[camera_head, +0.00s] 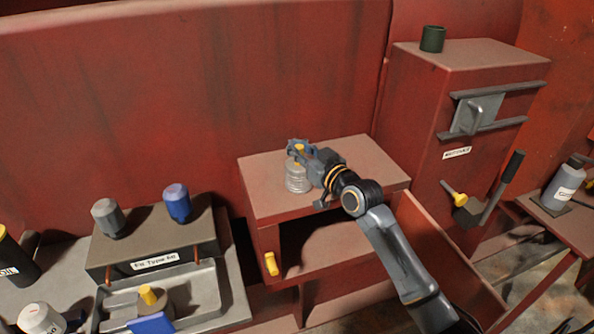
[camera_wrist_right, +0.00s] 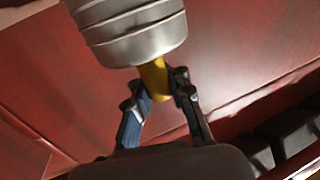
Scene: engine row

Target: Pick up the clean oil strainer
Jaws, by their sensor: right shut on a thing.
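A silver ribbed cylinder with a yellow handle, the oil strainer (camera_head: 298,178), is at the left part of the red cabinet top (camera_head: 366,158). My right gripper (camera_head: 299,150) is shut on its yellow handle from above and the right. The right wrist view shows the strainer's metal body (camera_wrist_right: 130,30) clean and grey, with the yellow handle (camera_wrist_right: 154,80) between the two fingertips (camera_wrist_right: 158,88). Whether the strainer touches the cabinet top or hangs just above it, I cannot tell. My left gripper is not in view.
A metal tray (camera_head: 207,296) at lower left holds another yellow-knobbed part (camera_head: 148,296). A grey canister (camera_head: 107,217) and a blue one (camera_head: 177,203) stand on the box behind it. An open door (camera_head: 445,262) hangs below.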

